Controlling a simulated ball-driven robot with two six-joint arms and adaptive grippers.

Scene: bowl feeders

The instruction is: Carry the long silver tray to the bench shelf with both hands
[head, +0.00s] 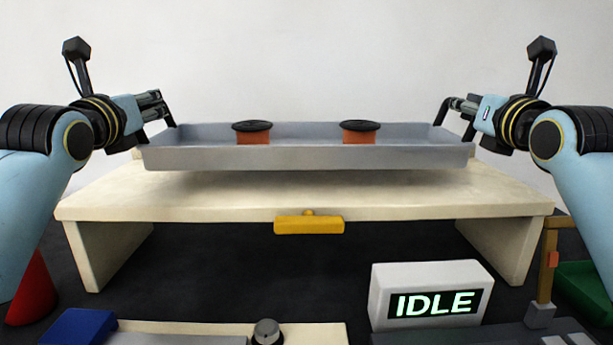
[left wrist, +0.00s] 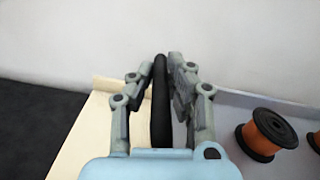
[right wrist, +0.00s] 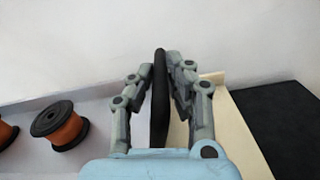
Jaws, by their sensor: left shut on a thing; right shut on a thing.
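The long silver tray (head: 300,157) is level and appears to hang just above the cream bench shelf (head: 300,205), with a soft shadow under it. Two orange spools with black flanges, a left one (head: 253,134) and a right one (head: 360,134), stand upright in it. My left gripper (head: 163,108) is shut on the tray's black left handle (left wrist: 160,105). My right gripper (head: 449,108) is shut on the black right handle (right wrist: 159,100). Whether the tray's underside touches the shelf cannot be told for sure.
A yellow block (head: 309,225) is on the shelf's front edge. Below stand a white IDLE display box (head: 430,280), a red cone (head: 33,290), a blue block (head: 78,327), a green bin (head: 585,285) and a wooden post (head: 547,262). The shelf top in front of the tray is clear.

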